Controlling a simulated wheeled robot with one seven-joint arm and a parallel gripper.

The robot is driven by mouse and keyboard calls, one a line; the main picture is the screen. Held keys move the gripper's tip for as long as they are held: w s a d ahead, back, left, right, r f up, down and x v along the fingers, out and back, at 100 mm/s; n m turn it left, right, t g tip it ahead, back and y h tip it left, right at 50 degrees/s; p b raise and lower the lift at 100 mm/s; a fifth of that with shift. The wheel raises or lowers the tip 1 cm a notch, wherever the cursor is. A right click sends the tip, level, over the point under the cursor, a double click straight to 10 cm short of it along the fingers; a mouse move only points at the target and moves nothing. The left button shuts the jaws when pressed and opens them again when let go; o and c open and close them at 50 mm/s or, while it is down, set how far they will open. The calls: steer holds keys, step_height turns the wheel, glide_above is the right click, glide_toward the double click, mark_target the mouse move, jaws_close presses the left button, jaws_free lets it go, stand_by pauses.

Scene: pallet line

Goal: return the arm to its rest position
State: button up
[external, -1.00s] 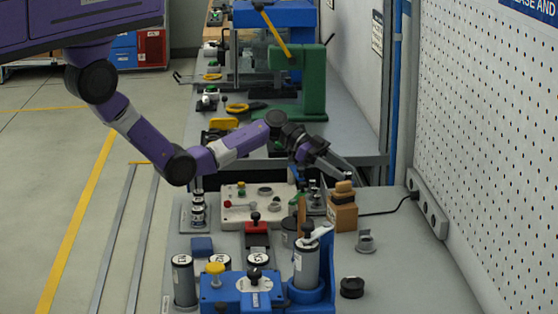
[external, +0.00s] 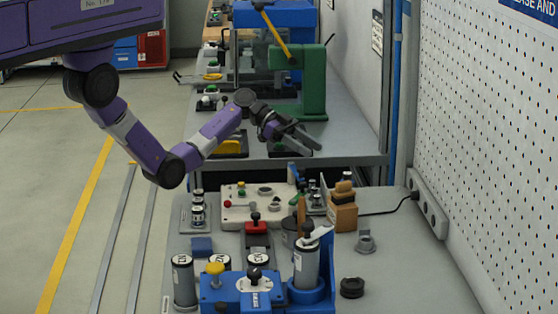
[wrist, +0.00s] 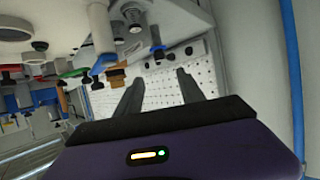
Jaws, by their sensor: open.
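My purple arm reaches in from the upper left of the external view. My gripper (external: 302,141) is in the air above the far end of the near bench, in front of the green press. Its two dark fingers are apart with nothing between them. In the wrist view my gripper (wrist: 155,85) also shows its fingers spread and empty, with a white perforated panel beyond them. No part of the gripper appears to touch anything.
The near bench (external: 410,275) holds a blue fixture (external: 240,290), a grey cylinder (external: 306,265), a control box (external: 245,213) and wooden blocks (external: 343,215). A green press (external: 313,85) stands on the bench behind. The pegboard wall (external: 490,150) is at right.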

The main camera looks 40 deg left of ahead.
steer(key=shift+f, duration=0.1)
stand_by(0.4)
steer(key=s+a+f+n+t+y+p, duration=0.1)
steer(key=s+a+f+n+t+y, duration=0.15)
steer(key=a+n+t, duration=0.45)
steer(key=s+a+f+n+t+y+p, duration=0.15)
steer(key=s+a+n+y, duration=0.25)
steer(key=a, duration=0.6)
steer(key=s+a+f+n+t+y, duration=0.2)
steer(key=s+a+n+t+y, duration=0.3)
steer(key=a, duration=0.4)
steer(key=s+a+f+y+b, duration=0.1)
steer(key=s+f, duration=0.1)
steer(key=s, duration=0.5)
steer(key=s+a+f, duration=0.2)
steer(key=s+f, duration=0.1)
steer(key=s, duration=0.4)
steer(key=s+d+r, duration=0.2)
steer(key=s, duration=0.6)
steer(key=s+d+r+b, duration=0.1)
steer(key=s+d+r, duration=0.1)
steer(key=s, duration=0.6)
steer(key=shift+s+r+y, duration=0.15)
steer(key=shift+r+y, duration=0.3)
steer(key=shift+r, duration=0.2)
steer(key=shift+d, duration=0.1)
